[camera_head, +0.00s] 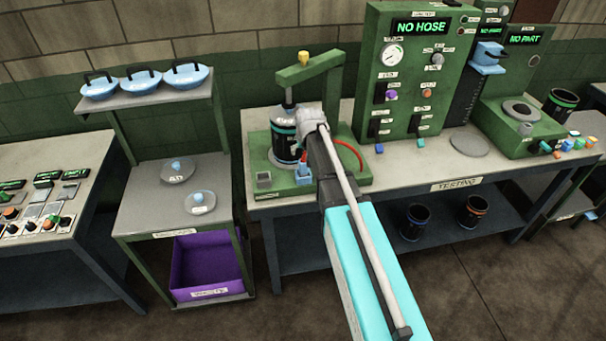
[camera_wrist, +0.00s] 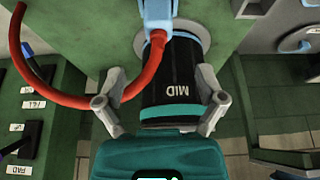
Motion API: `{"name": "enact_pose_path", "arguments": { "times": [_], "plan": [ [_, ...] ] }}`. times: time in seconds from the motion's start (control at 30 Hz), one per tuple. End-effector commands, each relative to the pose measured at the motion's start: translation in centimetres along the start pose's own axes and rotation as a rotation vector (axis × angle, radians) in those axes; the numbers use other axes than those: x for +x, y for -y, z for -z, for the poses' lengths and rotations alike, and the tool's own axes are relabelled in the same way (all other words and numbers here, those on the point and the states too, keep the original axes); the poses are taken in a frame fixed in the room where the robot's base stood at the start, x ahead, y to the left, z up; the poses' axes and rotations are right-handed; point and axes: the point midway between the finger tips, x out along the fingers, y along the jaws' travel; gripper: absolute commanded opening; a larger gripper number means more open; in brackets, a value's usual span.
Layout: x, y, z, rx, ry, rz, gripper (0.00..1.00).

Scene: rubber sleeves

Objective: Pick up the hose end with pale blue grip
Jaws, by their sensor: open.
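The hose end's pale blue grip (camera_head: 303,174) is low at the front of the green press stand, beside the black sleeve (camera_head: 285,150). In the wrist view the grip (camera_wrist: 158,12) is at the top edge, partly cut off, with the red hose (camera_wrist: 70,100) curving away left. My gripper (camera_head: 308,122) is above the stand near the sleeve's upper part. The grip is beyond the fingertips.
The press frame's green arm (camera_head: 310,68) and post rise behind my gripper. A green test panel (camera_head: 410,75) stands to the right on the testing bench (camera_head: 420,187). Two sleeves stand on the bench's lower shelf. A purple bin (camera_head: 207,268) is at left.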

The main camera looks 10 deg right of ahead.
Motion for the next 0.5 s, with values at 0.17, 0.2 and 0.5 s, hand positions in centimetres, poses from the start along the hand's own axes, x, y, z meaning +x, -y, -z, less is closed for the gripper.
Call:
{"name": "enact_pose_path", "arguments": {
  "times": [0.17, 0.2, 0.5],
  "plan": [
    [1.9, 0.0, -0.1, 0.0, 0.0, 0.0, 0.89],
    [2.2, 0.0, -0.1, 0.0, 0.0, 0.0, 0.89],
    [4.4, 0.2, -0.1, -0.002, 0.0, 0.001, 0.89]
  ]
}}
